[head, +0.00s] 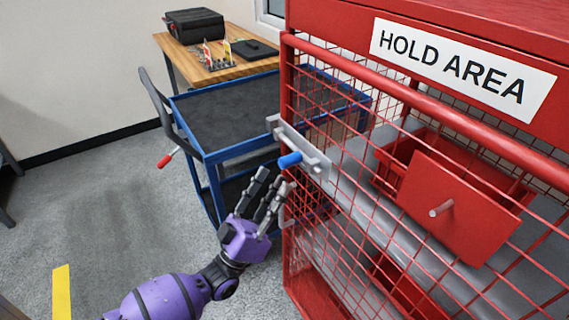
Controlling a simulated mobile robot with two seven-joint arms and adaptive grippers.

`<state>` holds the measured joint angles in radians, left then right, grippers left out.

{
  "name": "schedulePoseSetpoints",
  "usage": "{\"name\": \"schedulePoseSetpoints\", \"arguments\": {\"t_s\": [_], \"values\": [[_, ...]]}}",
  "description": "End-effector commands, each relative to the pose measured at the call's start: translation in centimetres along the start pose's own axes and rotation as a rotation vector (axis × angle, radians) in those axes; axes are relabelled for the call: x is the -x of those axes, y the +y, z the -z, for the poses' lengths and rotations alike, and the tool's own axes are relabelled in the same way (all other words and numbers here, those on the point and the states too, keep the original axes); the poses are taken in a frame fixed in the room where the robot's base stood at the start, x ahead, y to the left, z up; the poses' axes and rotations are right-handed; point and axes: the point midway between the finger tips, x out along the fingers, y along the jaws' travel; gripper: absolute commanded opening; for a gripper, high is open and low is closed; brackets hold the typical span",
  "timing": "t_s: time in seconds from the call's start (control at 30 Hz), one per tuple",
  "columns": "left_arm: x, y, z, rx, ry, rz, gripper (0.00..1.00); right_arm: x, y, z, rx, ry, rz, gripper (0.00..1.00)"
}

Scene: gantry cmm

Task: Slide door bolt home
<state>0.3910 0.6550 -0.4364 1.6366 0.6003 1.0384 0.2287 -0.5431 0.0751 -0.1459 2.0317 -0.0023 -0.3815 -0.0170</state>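The red mesh cage door (400,225) fills the right side, under a HOLD AREA sign (462,62). A grey bolt (312,152) with a blue knob (290,160) is mounted at the door's left edge. How far the bolt reaches into its keeper is too small to tell. My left gripper (275,180), on a purple arm from below, is just below and left of the knob. Its fingers are spread and look empty, with a small apparent gap to the knob. My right gripper is not in view.
A blue cart (225,115) with a dark top stands behind and left of the bolt. Behind it a wooden table (240,67) holds a black case (195,24). Red bins (465,205) sit inside the cage. Grey floor (110,215) at left is mostly clear.

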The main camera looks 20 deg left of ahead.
Motion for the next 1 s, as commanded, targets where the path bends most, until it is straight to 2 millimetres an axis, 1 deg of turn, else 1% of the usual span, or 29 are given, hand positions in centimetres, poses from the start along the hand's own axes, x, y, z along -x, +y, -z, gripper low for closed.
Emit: {"name": "schedulePoseSetpoints", "arguments": {"t_s": [0.03,0.1,0.2,0.3,0.43,0.67,0.93,1.0], "values": [[-1.3,0.1,0.3,-0.002,0.004,-0.003,0.34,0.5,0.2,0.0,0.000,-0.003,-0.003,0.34],[-2.5,0.1,0.3,-0.002,0.005,-0.003,0.34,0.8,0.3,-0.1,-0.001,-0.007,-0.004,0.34],[-3.8,0.1,0.2,-0.002,0.002,-0.003,0.34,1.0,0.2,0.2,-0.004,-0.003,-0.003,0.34],[-4.7,0.0,0.1,-0.001,0.001,-0.001,0.34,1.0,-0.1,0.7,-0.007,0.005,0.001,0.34],[-5.2,0.0,0.0,-0.001,-0.002,0.000,0.34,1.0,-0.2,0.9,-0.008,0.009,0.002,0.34],[-5.2,0.0,-0.1,-0.002,-0.003,0.001,0.34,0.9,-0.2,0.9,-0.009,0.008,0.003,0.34],[-5.2,0.0,-0.1,-0.002,-0.003,-0.001,0.00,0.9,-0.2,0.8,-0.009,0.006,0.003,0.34],[-5.2,0.1,-0.1,-0.002,-0.003,-0.001,0.00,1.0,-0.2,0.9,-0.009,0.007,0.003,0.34]]}}
